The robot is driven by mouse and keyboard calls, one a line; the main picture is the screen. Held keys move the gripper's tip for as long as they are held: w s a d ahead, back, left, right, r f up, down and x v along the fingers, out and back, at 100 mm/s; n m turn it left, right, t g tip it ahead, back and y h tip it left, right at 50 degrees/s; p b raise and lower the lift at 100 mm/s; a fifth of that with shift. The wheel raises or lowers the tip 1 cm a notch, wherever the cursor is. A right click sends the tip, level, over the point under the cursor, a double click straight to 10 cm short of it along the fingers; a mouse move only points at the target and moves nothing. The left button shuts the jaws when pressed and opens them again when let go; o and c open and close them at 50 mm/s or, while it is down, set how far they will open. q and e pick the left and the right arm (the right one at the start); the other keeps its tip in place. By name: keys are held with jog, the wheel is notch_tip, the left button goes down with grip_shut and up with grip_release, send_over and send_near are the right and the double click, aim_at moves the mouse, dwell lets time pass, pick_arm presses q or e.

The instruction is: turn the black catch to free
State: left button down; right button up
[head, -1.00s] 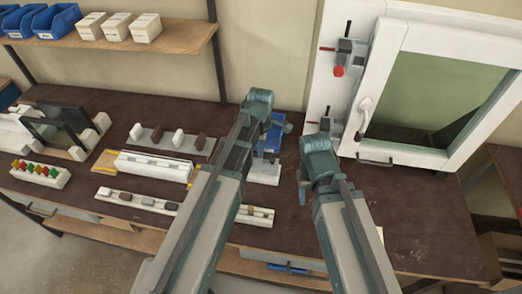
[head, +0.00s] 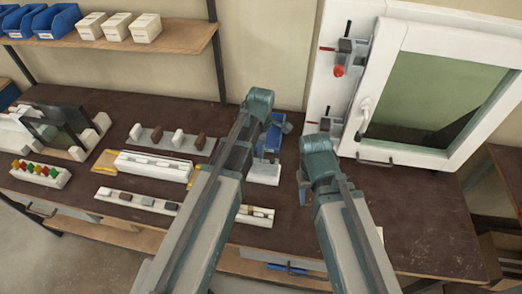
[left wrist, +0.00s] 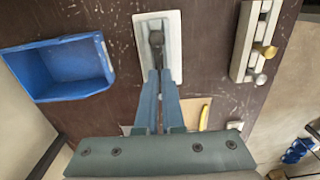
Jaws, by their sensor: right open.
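The black catch (left wrist: 156,40) is a dark knob with a short lever on a white plate (left wrist: 173,20) in the left wrist view. The plate also shows in the head view (head: 264,175), where my left arm hides the catch. My left gripper (left wrist: 161,74) has its two blue fingers close together at the near end of the lever. The lever end seems to lie between the tips, which look shut on it. My right gripper (head: 303,188) is open to the right of the plate; its tips are mostly hidden by my arm.
A blue bin (left wrist: 70,68) stands left of the plate in the left wrist view. A rail with knobs (left wrist: 250,45) lies to the right. A white framed window (head: 393,95) stands at the back right. The bench right of my right arm is mostly clear.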

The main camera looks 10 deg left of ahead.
pick_arm(q)
jog(key=m, duration=0.4)
jog(key=shift+m, duration=0.4)
jog(key=m, duration=0.4)
jog(key=shift+m, duration=0.3)
jog(key=m, duration=0.4)
jog(key=shift+m, duration=2.2)
jog(key=c, duration=1)
grip_release()
jog(key=shift+c, duration=0.2)
